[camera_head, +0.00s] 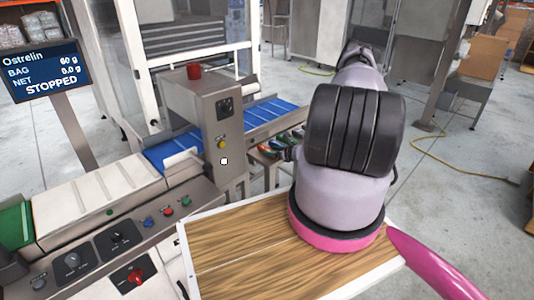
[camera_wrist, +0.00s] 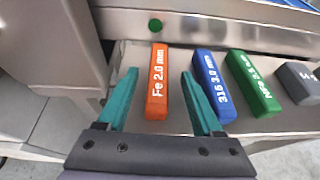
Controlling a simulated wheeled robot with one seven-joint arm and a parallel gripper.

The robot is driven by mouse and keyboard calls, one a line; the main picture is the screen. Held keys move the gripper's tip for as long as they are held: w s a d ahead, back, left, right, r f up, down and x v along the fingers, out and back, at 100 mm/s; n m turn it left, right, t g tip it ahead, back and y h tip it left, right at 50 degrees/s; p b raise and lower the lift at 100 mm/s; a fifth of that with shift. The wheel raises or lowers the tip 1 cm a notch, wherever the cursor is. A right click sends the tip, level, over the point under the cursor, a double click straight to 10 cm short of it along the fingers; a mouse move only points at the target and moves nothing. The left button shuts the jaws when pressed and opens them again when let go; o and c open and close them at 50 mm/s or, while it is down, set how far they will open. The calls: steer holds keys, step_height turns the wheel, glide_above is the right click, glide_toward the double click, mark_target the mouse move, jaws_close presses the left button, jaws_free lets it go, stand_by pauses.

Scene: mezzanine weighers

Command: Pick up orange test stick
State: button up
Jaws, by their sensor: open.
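In the wrist view the orange test stick (camera_wrist: 157,84), marked "Fe 2.0 mm", lies lengthwise on a light metal shelf. My gripper (camera_wrist: 161,73) is open, with its two teal fingers on either side of the stick. The left finger stands off from the stick by a small gap, and the right finger is farther off, close to the blue stick. I cannot tell how high the fingers are above the shelf. In the head view the sticks on the shelf are small, and my arm hides the gripper's end in part.
To the right lie a blue stick (camera_wrist: 214,84), a green stick (camera_wrist: 253,82) and a grey stick (camera_wrist: 298,82). A metal machine face (camera_wrist: 215,30) rises behind the shelf. In the head view a wooden tabletop (camera_head: 235,245) and a control panel (camera_head: 120,240) stand nearer.

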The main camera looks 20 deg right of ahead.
mark_target(268, 150)
steer(key=x, duration=0.3)
steer(key=shift+w+a, duration=0.15)
steer(key=shift+w, duration=0.05)
steer(key=shift+c, duration=0.3)
jaws_close()
steer(key=shift+r, duration=0.15)
